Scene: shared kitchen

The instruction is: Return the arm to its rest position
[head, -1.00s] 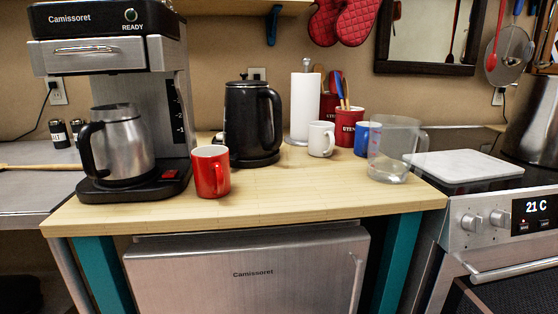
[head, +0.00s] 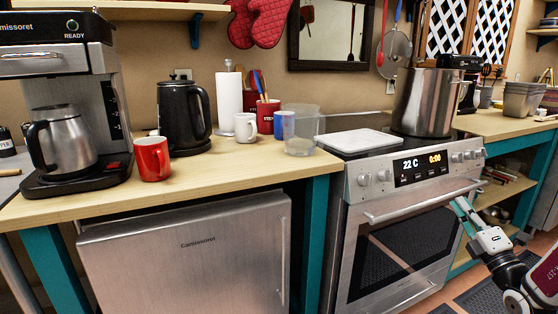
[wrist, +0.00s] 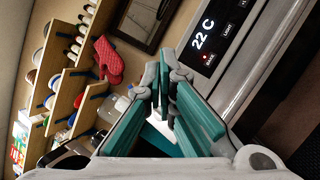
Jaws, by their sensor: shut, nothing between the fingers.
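My gripper (head: 463,208) shows at the lower right of the head view, in front of the right part of the oven, with my arm running off the right edge. In the wrist view my gripper (wrist: 162,93) has its two teal-padded fingers shut, with nothing held. The wrist view is tilted, with the oven's display panel (wrist: 203,42) close on the right.
The oven (head: 400,235) with a steel pot (head: 425,103) stands beside the wooden counter (head: 225,172). The counter holds a coffee maker (head: 70,187), a red mug (head: 151,158), a black kettle (head: 184,115) and a clear measuring jug (head: 300,130). The floor mat (head: 495,295) is at lower right.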

